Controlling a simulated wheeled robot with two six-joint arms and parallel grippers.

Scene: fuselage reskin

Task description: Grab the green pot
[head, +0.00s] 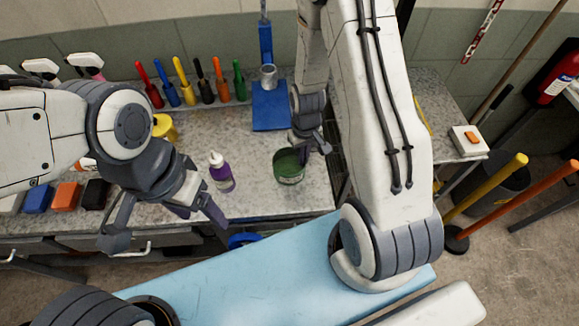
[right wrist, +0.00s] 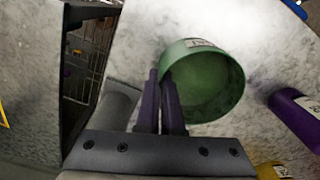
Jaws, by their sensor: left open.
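The green pot (head: 288,172) is a round, open-topped tub with a white label, on the grey workbench in the head view. It also shows in the right wrist view (right wrist: 222,98), with its open top facing the camera. My right gripper (head: 312,150) is at the pot's rim. In the right wrist view its two purple fingers (right wrist: 160,85) are close together, with the pot's near-left wall pinched between them. My left gripper (head: 165,222) is open and empty, above the bench's front edge, left of the pot and apart from it.
A purple bottle (head: 221,172) stands left of the pot. A blue dustpan (head: 270,108) lies behind it. A yellow tub (head: 164,128) is at the left. A light blue panel (head: 260,285) lies in front of the bench.

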